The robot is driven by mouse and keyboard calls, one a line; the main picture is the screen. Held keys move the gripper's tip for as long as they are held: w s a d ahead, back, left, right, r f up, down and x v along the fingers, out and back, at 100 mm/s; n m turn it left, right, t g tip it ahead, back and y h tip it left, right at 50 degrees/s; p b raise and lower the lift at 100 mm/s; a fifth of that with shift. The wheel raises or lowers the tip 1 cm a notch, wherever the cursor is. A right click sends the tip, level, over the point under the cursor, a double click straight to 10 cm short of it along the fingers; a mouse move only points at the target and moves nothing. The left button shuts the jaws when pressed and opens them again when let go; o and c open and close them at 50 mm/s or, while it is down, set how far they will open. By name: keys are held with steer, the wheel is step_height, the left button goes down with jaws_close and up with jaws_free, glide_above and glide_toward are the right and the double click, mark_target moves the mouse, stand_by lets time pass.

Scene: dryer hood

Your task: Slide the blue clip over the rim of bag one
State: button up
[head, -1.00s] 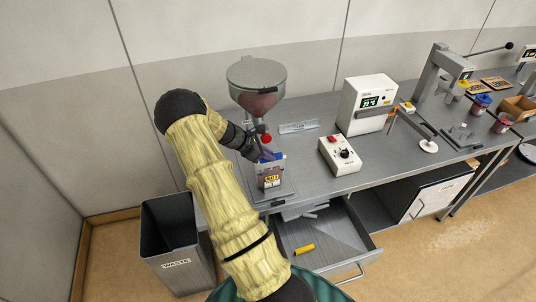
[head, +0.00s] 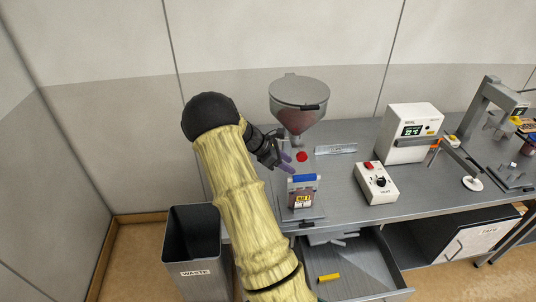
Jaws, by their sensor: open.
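The bag (head: 303,196), with a yellow label, stands upright on the plate under the hopper. The blue clip (head: 304,178) lies across the bag's top rim. At this size I cannot tell how far down over the rim it sits. My gripper (head: 288,163) is open, up and to the left of the clip, its purplish fingers apart from it as far as I can see. Nothing shows between the fingers.
The hopper (head: 299,97) stands behind the bag. A white control box (head: 376,183) and a white display unit (head: 412,133) are to the right. The drawer (head: 362,272) below is open, with a yellow piece (head: 328,278) inside. The waste bin (head: 196,248) is at the lower left.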

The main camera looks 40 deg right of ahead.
steer(key=b+v, duration=0.2)
steer(key=v, duration=0.7)
steer(key=shift+a+r, duration=0.15)
steer(key=shift+a, duration=0.05)
steer(key=s+a+f+m+t+y, duration=0.1)
steer(key=s+a+m, duration=0.3)
steer(key=a, duration=0.5)
steer(key=s+a+f+m+t+y+b, duration=0.1)
steer(key=s+a+f+m+t+y, duration=0.1)
steer(key=s+a, duration=0.5)
steer(key=s+a+f+m+t+y+b, duration=0.1)
steer(key=s+a+m+t+y, duration=0.3)
steer(key=a, duration=0.6)
steer(key=s+m+y, duration=0.1)
steer(key=s+m, duration=0.1)
steer(key=shift+s+a, duration=0.3)
steer(key=shift+f, duration=0.15)
steer(key=shift+c, duration=0.2)
steer(key=shift+c, duration=0.3)
